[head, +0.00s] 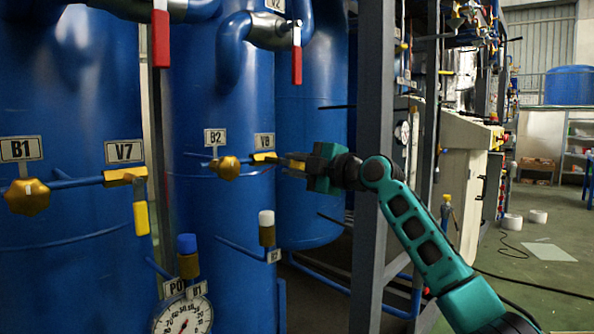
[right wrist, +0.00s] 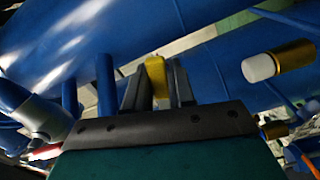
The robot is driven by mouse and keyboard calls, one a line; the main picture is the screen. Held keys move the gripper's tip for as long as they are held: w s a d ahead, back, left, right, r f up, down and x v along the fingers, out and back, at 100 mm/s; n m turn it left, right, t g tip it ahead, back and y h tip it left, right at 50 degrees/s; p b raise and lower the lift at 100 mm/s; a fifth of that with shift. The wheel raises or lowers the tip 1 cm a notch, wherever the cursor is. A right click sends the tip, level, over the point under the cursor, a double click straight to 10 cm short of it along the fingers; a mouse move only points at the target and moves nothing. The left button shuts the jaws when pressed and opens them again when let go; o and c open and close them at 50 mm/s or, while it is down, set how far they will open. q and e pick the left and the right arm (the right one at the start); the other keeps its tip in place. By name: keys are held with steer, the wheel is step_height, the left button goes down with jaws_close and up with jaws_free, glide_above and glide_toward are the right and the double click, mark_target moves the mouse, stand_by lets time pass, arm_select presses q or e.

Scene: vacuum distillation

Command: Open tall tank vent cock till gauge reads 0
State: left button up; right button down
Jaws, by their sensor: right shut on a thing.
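My right gripper (head: 290,161) reaches in from the right to the yellow cock labelled V8 (head: 264,158) on the middle blue tank (head: 215,110). In the right wrist view, the yellow handle (right wrist: 156,77) stands between the two dark fingers (right wrist: 157,88), and the gripper is shut on it. A round white gauge (head: 183,316) shows at the bottom edge, partly cut off; its reading is too small to tell. My left gripper is not in view.
A yellow knob B2 (head: 227,168) sits left of the cock. Yellow cock V7 (head: 132,177) and knob B1 (head: 27,196) are on the left tank. Red-handled valves hang above. A white-capped fitting (head: 266,226) stands below. A grey frame post (head: 374,130) stands close behind my right arm.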

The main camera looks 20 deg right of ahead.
steer(key=shift+r+n, duration=0.4)
steer(key=shift+n, duration=0.6)
steer(key=c, duration=1)
jaws_free()
steer(key=shift+c, duration=0.2)
steer(key=shift+r, duration=0.1)
steer(key=v, duration=1.3)
steer(key=shift+p, duration=0.45)
